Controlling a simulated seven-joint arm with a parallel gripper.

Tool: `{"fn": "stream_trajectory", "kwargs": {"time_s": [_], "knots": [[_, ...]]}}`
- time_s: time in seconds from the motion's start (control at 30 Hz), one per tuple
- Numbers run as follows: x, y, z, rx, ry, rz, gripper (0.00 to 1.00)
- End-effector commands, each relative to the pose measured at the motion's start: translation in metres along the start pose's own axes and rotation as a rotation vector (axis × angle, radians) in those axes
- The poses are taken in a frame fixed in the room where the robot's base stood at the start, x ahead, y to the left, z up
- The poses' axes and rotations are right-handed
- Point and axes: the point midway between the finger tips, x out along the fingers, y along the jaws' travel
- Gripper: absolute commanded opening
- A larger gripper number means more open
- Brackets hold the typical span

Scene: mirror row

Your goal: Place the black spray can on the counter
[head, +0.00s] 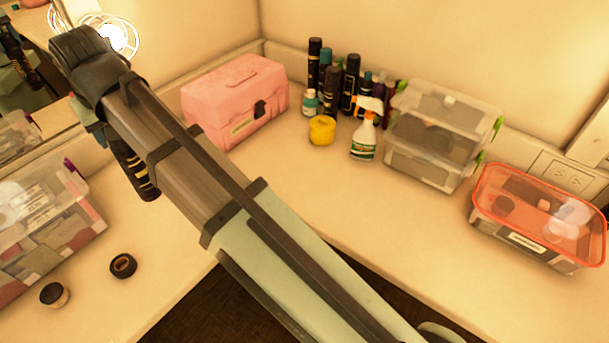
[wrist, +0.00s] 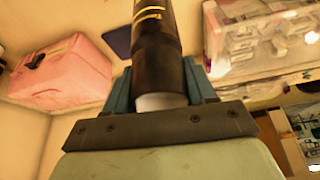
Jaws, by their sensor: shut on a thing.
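The black spray can (head: 137,172), with yellow lettering, hangs slightly tilted below my gripper (head: 98,130) over the left part of the counter (head: 210,190) in the head view. Its upper part is hidden behind my arm. In the wrist view the can (wrist: 158,45) sits between the two blue-grey fingers of my gripper (wrist: 158,82), which is shut on it. A white part shows at the can's near end. I cannot tell whether the can's lower end touches the counter.
A pink case (head: 235,105) stands behind. A clear bin (head: 50,230) and two small dark jars (head: 123,265) (head: 54,295) are at left. Bottles (head: 333,90), a yellow jar (head: 322,130), a spray bottle (head: 363,140) and bins (head: 435,135) (head: 540,215) stand right. A mirror (head: 40,90) is at left.

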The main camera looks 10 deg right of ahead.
Motion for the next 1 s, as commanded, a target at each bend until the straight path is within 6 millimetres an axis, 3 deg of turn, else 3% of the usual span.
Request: {"fn": "stream_trajectory", "kwargs": {"time_s": [0.37, 0.7, 1.0], "knots": [[0.007, 0.064, -0.019, 0.144, -0.007, 0.057, 0.00], [0.013, 0.181, -0.037, 0.396, -0.015, 0.157, 0.00], [0.012, 0.293, -0.037, 0.628, -0.018, 0.251, 0.00]]}}
